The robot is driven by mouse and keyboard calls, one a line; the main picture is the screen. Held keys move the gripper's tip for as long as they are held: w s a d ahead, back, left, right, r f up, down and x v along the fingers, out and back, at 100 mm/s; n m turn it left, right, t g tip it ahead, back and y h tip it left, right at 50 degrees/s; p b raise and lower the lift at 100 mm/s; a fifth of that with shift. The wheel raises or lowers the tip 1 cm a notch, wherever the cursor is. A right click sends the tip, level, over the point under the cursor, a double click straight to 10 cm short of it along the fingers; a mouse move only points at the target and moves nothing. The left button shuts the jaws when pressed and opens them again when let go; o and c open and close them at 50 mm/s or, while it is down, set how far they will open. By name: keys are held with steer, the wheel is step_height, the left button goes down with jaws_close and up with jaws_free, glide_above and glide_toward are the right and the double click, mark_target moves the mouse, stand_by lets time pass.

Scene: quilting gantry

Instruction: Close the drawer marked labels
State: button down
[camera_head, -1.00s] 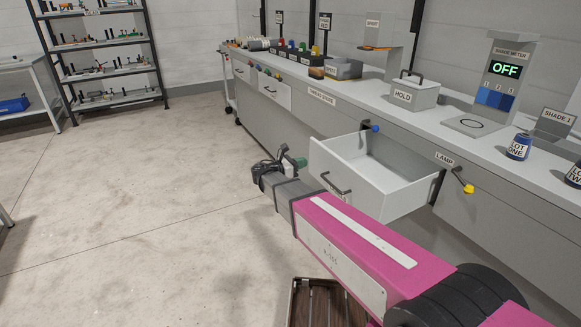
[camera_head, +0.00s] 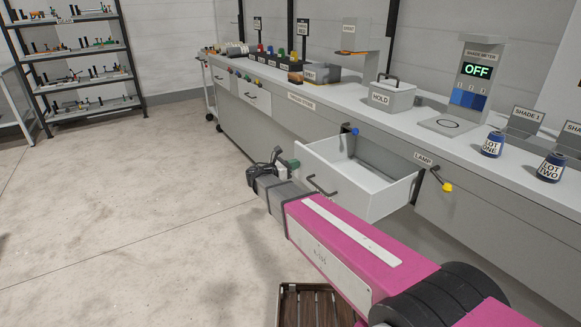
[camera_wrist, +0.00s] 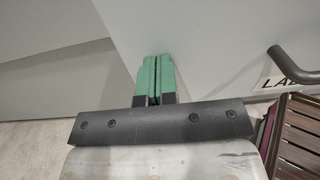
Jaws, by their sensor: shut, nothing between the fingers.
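The open drawer (camera_head: 340,176) juts out from the bench front in the head view, its white inside empty. Its dark bar handle (camera_head: 319,187) is partly beside my arm, and I cannot read its label there. In the wrist view, a grey front panel (camera_wrist: 220,50) carries a bar handle (camera_wrist: 292,66) and a label (camera_wrist: 275,80) starting "LA", cut off at the right edge. My gripper (camera_head: 291,163) is shut and empty, at the left end of the drawer front. Its green fingertips (camera_wrist: 157,62) point at the panel, left of the handle; I cannot tell whether they touch.
A blue-tipped lever (camera_head: 352,131) stands above the drawer, and a yellow-tipped lamp lever (camera_head: 443,184) is to its right. A slatted brown crate (camera_head: 308,290) is on the floor below my arm. The floor at left is clear.

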steer(key=x, duration=2.6)
steer(key=shift+w, duration=0.15)
steer(key=shift+d, duration=0.1)
